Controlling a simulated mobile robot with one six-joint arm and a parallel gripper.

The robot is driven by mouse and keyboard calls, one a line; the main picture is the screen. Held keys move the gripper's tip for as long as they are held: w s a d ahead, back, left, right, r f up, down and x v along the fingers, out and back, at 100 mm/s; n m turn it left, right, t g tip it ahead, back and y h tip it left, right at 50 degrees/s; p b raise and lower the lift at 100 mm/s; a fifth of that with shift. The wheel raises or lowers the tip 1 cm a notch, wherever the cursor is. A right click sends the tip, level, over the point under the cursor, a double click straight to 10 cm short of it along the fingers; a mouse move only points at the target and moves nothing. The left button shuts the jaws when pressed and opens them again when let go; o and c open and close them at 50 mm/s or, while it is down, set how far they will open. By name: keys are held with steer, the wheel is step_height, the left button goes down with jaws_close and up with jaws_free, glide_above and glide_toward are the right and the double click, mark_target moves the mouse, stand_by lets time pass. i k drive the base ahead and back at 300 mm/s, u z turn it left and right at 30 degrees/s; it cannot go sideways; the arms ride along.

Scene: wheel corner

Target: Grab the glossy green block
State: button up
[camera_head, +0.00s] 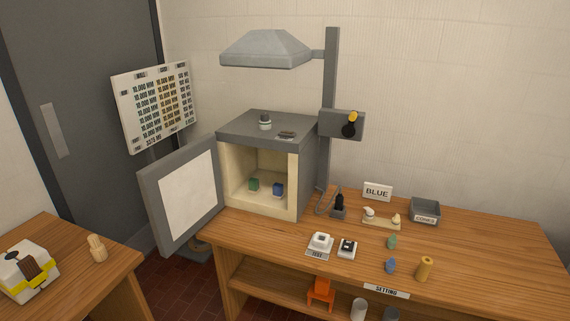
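A small dark green block (254,184) sits on the floor of the open cream-lined chamber of a grey box-shaped kiln (308,150). It is at the left of the chamber; its gloss is hard to judge at this size. A blue block (278,189) sits to its right, a small gap apart. The kiln's door (185,198) stands swung open to the left. A small green lump (392,242) of another shape lies on the bench at the right. My gripper is not in view.
The wooden bench (480,250) carries a BLUE sign (377,191), a grey bin (425,211), a blue lump (390,265), a tan cylinder (424,269) and small devices. A grey hood (266,49) hangs above the kiln. A second table (120,262) stands left, with floor between.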

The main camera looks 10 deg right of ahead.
mark_target(254, 188)
steer(key=u, duration=0.15)
steer(key=i, duration=0.95)
steer(key=z, duration=0.1)
